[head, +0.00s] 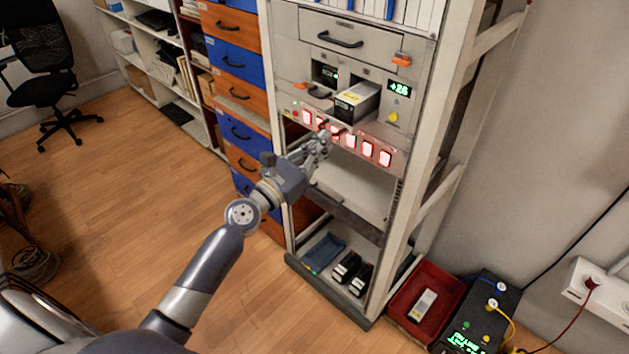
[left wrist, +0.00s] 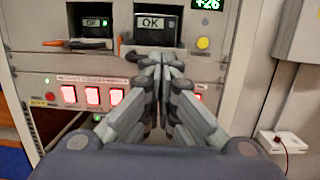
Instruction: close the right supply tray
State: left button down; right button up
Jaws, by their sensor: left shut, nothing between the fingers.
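The right supply tray (head: 357,101) sticks out of the rack panel in the head view, with a light label on its top. In the left wrist view its dark bay with an OK display (left wrist: 153,24) shows just beyond the fingertips. My left gripper (head: 325,137) is shut and empty, in front of the rack and a little below the tray in the head view. In the left wrist view its fingertips (left wrist: 166,60) overlap the tray's dark handle area; I cannot tell whether they touch. The fingers hide part of the tray's front. My right gripper is not in view.
The left supply bay (head: 325,74) is beside the tray. A row of lit red switches (head: 367,149) runs below. A grey drawer (head: 350,40) is above. A red bin (head: 428,303) and a black device (head: 482,310) stand on the floor at right.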

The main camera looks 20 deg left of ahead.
aim_at(347, 123)
pick_arm(q)
jog(key=x, duration=0.3)
jog(key=f+x, duration=0.1)
jog(key=x, duration=0.2)
jog(key=a+b+x, duration=0.1)
jog(key=x, duration=0.2)
jog(key=shift+w+f, duration=0.35)
jog(key=shift+w+d+r, duration=0.2)
jog(key=shift+w+d, duration=0.2)
jog(key=shift+a, duration=0.1)
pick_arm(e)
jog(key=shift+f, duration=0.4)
